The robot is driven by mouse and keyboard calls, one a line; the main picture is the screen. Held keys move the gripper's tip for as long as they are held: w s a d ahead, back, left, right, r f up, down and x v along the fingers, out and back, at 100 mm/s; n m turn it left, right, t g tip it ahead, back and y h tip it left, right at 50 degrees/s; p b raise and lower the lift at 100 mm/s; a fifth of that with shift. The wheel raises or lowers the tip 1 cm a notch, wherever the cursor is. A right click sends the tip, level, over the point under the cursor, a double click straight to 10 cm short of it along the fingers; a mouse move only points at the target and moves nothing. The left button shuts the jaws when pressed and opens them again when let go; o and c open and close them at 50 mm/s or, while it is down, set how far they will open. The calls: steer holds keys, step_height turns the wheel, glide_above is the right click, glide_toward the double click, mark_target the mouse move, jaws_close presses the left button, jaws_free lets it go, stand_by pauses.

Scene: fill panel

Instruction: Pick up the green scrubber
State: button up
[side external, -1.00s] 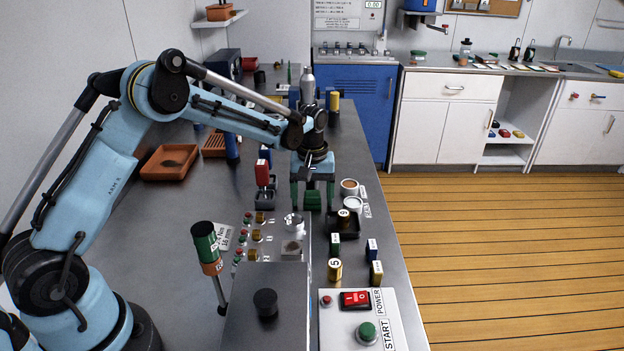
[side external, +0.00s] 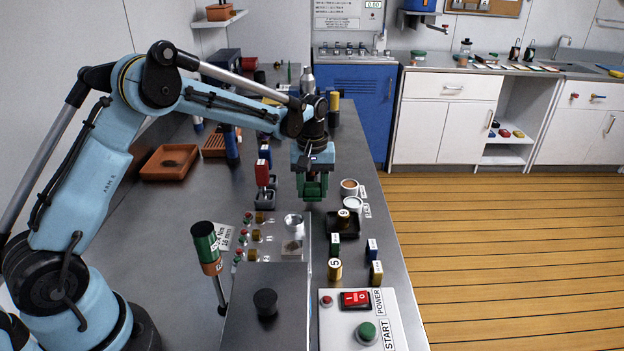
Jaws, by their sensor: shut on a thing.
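The green scrubber (side external: 312,188) is a small dark green block between the fingers of my gripper (side external: 312,190). My gripper has green fingers below a light blue body and is shut on the scrubber. It is over the grey bench, behind the panel with the brass knobs. The scrubber seems to be a little above the bench top; the fingers partly hide it.
Two small round cups (side external: 349,187) stand close to the right. A red block (side external: 262,171) in a dark holder stands to the left. An orange tray (side external: 168,162) lies farther left.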

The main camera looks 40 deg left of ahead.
step_height(320, 180, up, 2)
steer(key=shift+r, duration=0.1)
steer(key=s+d+r, duration=0.5)
steer(key=d+r, duration=0.1)
steer(key=d, duration=0.4)
steer(key=shift+d+r, duration=0.25)
steer(key=shift+d, duration=0.05)
steer(key=o, duration=0.5)
steer(key=shift+c, duration=1.4)
